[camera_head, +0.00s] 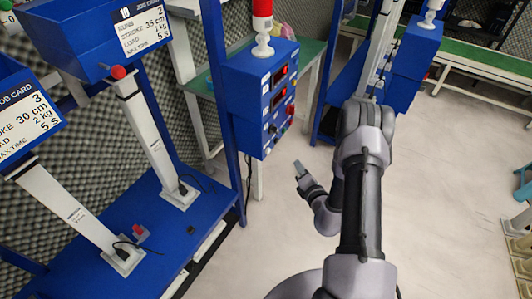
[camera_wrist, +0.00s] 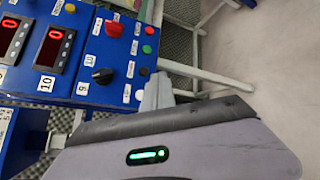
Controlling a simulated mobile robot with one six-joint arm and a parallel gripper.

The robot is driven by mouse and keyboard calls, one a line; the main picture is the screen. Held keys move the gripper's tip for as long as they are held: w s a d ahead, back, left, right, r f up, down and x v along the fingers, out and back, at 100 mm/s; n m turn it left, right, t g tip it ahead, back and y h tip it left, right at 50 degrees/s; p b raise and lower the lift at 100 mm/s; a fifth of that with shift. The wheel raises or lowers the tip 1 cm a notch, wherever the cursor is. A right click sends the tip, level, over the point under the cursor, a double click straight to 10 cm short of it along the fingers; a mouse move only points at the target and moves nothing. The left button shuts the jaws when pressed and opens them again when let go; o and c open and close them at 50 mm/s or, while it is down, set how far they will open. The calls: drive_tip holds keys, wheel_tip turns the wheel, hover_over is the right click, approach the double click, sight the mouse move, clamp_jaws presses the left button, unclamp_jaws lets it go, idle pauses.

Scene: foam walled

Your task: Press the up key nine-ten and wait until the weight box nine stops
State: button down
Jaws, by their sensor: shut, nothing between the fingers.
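The blue control box (camera_head: 262,95) hangs on a blue post in the middle of the head view, with red-lit displays and small buttons on its front. In the wrist view its panel shows a red knob (camera_wrist: 114,28), a black knob (camera_wrist: 103,76) by labels 9 and 10, a green button (camera_wrist: 149,31) and a black button (camera_wrist: 147,49). The small key labels are unreadable, so I cannot tell which is the up key. My gripper (camera_head: 303,172) is shut and empty, below and right of the box; its grey tip shows in the wrist view (camera_wrist: 155,92). No box's number nine is readable.
A blue box with card 10 (camera_head: 95,35) and another blue box with a card (camera_head: 25,115) stand over white columns at left, on a blue bench (camera_head: 190,235). A red lamp (camera_head: 262,15) tops the control box. Pale floor (camera_head: 440,190) is open at right.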

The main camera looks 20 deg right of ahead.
sight(268, 151)
idle(0.3)
drive_tip(key=w+a, duration=0.5)
drive_tip(key=w, duration=0.2)
drive_tip(key=shift+a, duration=0.2)
idle(2.0)
drive_tip(key=shift+w+a, duration=0.2)
drive_tip(key=shift+w, duration=0.05)
